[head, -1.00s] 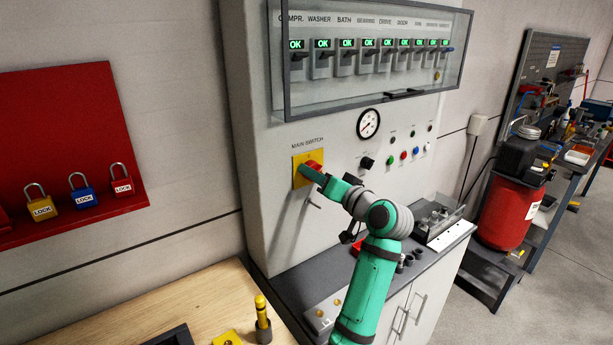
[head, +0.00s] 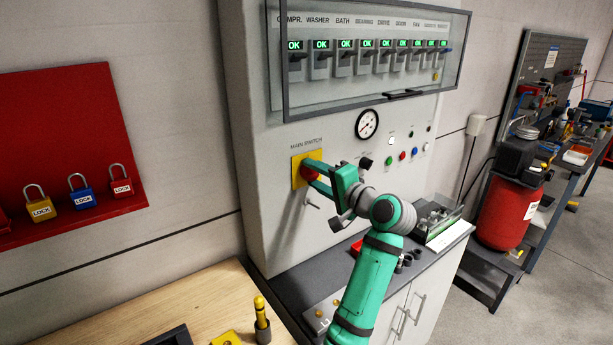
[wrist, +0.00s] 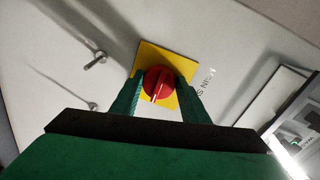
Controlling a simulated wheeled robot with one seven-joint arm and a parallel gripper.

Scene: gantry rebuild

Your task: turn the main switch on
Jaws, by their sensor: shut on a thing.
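The main switch is a red rotary knob (head: 311,169) on a yellow plate (head: 297,174), below the MAIN SWITCH label on the grey cabinet. In the wrist view the round red knob (wrist: 158,85) with its pale mark sits on the yellow plate (wrist: 150,56). My gripper (head: 316,177) is at the knob, with the hand tilted. In the wrist view my gripper's green fingers (wrist: 160,92) stand on both sides of the knob and are shut on it. In the head view the fingers partly cover the knob.
A clear-fronted breaker box (head: 365,60) with several OK displays is above. A gauge (head: 367,124) and small buttons, with a bright white lamp (head: 391,141), are to the right. A small lever (head: 312,206) sticks out below the switch.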

